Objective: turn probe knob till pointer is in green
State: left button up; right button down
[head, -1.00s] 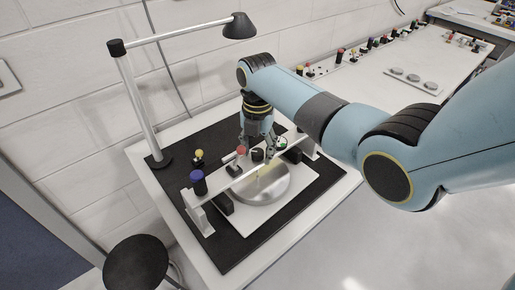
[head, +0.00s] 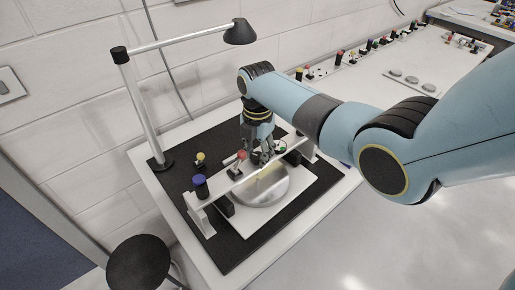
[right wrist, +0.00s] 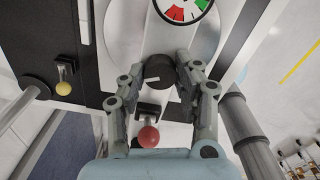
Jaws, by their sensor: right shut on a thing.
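The round black probe knob (right wrist: 159,70) has a white line on top and sits between my right gripper's fingers in the right wrist view. My right gripper (right wrist: 160,74) is shut on it. In the head view the right gripper (head: 262,157) reaches down to the bridge (head: 225,183), and its fingers largely hide the knob. The dial (right wrist: 184,6), with green and red sectors, lies just beyond the knob and is cut off by the frame's top. It also shows in the head view (head: 281,147). I cannot tell where its pointer stands. My left gripper is not in view.
A red ball knob (right wrist: 149,137) stands close to the gripper. A blue-topped knob (head: 200,187) and a yellow knob (head: 200,157) stand to the left. A silver disc (head: 262,190) lies under the bridge. A lamp (head: 240,32) rises behind.

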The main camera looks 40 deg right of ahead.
aim_at(258, 155)
jog(key=m+p, duration=0.1)
jog(key=m, duration=0.2)
jog(key=shift+r+m+p, duration=0.1)
jog(key=shift+m+p, duration=0.2)
jog(key=shift+p, duration=0.05)
jog(key=shift+m, duration=1.4)
jog(key=c, duration=0.9)
grip_release()
jog(key=shift+c, duration=0.2)
notch_tip(258, 155, up, 12)
